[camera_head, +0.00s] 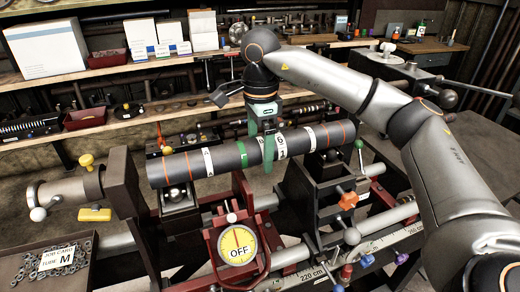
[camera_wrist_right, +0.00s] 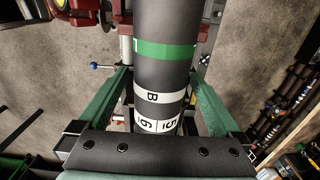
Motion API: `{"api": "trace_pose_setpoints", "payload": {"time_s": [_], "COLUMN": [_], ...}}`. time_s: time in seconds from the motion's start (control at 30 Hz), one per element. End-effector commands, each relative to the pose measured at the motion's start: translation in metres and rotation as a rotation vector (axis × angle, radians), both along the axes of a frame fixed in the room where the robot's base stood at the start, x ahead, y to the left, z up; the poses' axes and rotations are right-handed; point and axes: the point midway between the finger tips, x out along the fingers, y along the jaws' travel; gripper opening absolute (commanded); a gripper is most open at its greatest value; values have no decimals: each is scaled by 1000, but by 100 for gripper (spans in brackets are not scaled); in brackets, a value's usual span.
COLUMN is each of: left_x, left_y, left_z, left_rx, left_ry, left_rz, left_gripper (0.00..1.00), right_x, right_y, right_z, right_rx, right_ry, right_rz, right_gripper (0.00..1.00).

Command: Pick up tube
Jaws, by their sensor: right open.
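The tube (camera_head: 219,159) is a long dark grey cylinder with orange rings, white labels and a green band. It lies roughly level across stands in the middle of the head view. In the right wrist view the tube (camera_wrist_right: 163,75) runs up the middle. My right gripper (camera_head: 261,150) is over the tube, right of the green band. Its green fingers are open, one on each side. The right wrist view shows gaps between the tube and the gripper fingers (camera_wrist_right: 165,98). My left gripper is not in view.
A dark clamp block (camera_head: 122,183) stands left of the tube's end. A tray of metal rings (camera_head: 48,262) with a job card is at lower left. Shelves (camera_head: 150,75) with boxes are behind.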

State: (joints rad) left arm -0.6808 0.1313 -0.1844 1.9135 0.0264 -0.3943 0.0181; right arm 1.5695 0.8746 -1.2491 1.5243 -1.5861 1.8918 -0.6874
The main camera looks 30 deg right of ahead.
Motion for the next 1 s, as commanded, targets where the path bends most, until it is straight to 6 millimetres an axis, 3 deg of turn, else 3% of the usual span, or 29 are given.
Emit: {"api": "trace_pose_setpoints", "payload": {"time_s": [0.13,1.0], "left_x": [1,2], "left_y": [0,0], "left_z": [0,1], "left_rx": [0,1], "left_ry": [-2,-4], "left_rz": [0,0], "left_gripper": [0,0], "right_x": [0,0], "right_y": [0,0], "right_z": [0,1], "right_rx": [0,0], "right_ry": [0,0], "right_rz": [0,1], "right_gripper": [99,1]}}
